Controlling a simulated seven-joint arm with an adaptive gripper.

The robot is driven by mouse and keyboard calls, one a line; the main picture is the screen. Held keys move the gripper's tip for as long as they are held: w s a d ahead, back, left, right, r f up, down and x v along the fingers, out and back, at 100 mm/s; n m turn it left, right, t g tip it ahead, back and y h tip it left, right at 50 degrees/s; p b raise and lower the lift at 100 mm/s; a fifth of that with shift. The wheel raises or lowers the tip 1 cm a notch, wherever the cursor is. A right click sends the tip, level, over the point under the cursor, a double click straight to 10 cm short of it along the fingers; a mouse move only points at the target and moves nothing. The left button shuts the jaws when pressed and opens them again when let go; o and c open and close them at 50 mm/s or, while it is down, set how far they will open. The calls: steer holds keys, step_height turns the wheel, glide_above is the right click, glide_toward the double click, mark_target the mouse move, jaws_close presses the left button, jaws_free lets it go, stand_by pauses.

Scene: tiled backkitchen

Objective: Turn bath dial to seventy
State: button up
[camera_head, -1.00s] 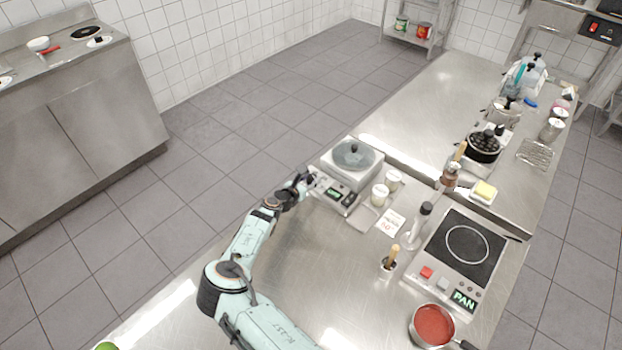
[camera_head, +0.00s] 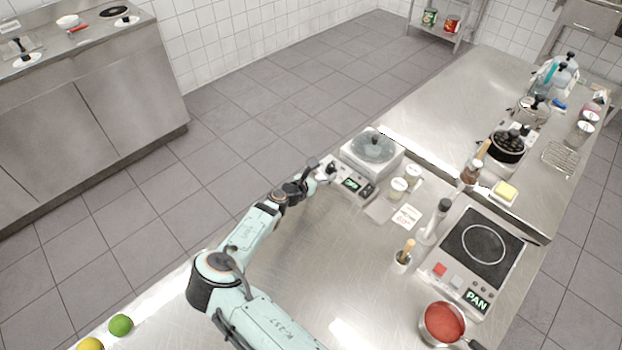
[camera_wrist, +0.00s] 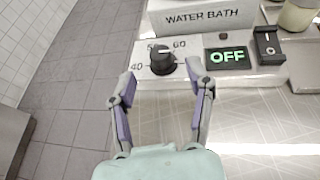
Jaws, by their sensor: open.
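The water bath (camera_head: 386,163) is a white box with a round, lidded top, in the middle of the head view. Its black dial (camera_wrist: 162,61) is on the front panel in the wrist view, with 40, 50 and 60 printed around it. The dial's pale mark points up, between the 50 and the 60; a 70 label is not visible there. The display (camera_wrist: 228,58) reads OFF in green. My gripper (camera_wrist: 160,78) is open and empty, its two fingers either side of the dial's near side, apart from it. In the head view my gripper (camera_head: 309,178) is at the panel's left end.
A black rocker switch (camera_wrist: 268,44) sits right of the display. Lidded jars (camera_head: 398,188), a printed card (camera_head: 406,217) and a hot plate (camera_head: 482,244) stand to the right. The steel counter (camera_head: 330,255) in front of the bath is clear.

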steer(key=v, duration=0.8)
steer(key=shift+s, duration=0.1)
